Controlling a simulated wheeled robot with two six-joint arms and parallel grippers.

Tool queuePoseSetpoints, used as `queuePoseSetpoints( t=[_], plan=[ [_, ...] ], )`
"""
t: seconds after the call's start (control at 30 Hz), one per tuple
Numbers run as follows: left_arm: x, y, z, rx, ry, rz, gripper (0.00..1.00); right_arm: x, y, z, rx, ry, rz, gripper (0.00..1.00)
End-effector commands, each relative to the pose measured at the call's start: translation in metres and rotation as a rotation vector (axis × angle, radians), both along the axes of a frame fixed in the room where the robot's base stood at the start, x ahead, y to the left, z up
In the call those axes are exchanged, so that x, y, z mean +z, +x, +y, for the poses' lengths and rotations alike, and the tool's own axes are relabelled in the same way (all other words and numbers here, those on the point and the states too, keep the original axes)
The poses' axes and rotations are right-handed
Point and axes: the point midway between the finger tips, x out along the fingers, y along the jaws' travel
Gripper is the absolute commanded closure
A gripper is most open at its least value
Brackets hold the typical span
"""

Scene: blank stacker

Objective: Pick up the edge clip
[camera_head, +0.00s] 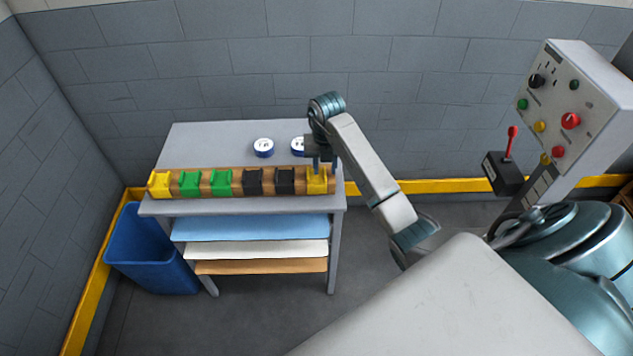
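A row of edge clips sits along a brown wooden strip (205,193) at the table's front. From left to right there is a yellow clip (159,184), two green clips (189,183), two black clips (253,182) and another yellow clip (317,182) at the right end. My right gripper (321,168) points down at the right yellow clip, with its fingertips at the clip's upper part. At this size I cannot tell whether the fingers touch or grip it. The clip appears to sit on the strip still. My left gripper is out of view.
Two white-and-blue rolls (263,148) lie farther back on the grey table (210,140); my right wrist partly covers the right one. Coloured sheets (250,228) lie on shelves below. A blue bin (150,255) stands left. A control box with a red lever (512,140) stands right.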

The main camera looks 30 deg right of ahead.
Motion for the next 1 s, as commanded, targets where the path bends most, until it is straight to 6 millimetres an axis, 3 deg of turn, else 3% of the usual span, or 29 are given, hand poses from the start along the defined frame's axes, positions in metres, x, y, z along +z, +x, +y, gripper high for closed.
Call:
queuePoseSetpoints(
  t=[0.03, 0.37, 0.53, 0.57, 1.0],
  plan=[
    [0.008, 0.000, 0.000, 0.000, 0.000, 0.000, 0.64, -0.001, 0.000, 0.000, -0.001, 0.000, 0.001, 0.67],
    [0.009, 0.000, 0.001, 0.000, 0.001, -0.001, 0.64, -0.012, 0.000, -0.001, -0.001, -0.002, -0.001, 0.67],
    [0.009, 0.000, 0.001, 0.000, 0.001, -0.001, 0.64, -0.012, 0.000, -0.001, -0.001, -0.002, -0.001, 0.98],
    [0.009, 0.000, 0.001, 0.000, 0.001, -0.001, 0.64, -0.012, 0.000, -0.001, -0.001, -0.002, -0.001, 1.00],
    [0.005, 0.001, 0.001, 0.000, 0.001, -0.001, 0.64, -0.008, 0.001, -0.001, -0.001, -0.002, -0.003, 1.00]
  ],
)
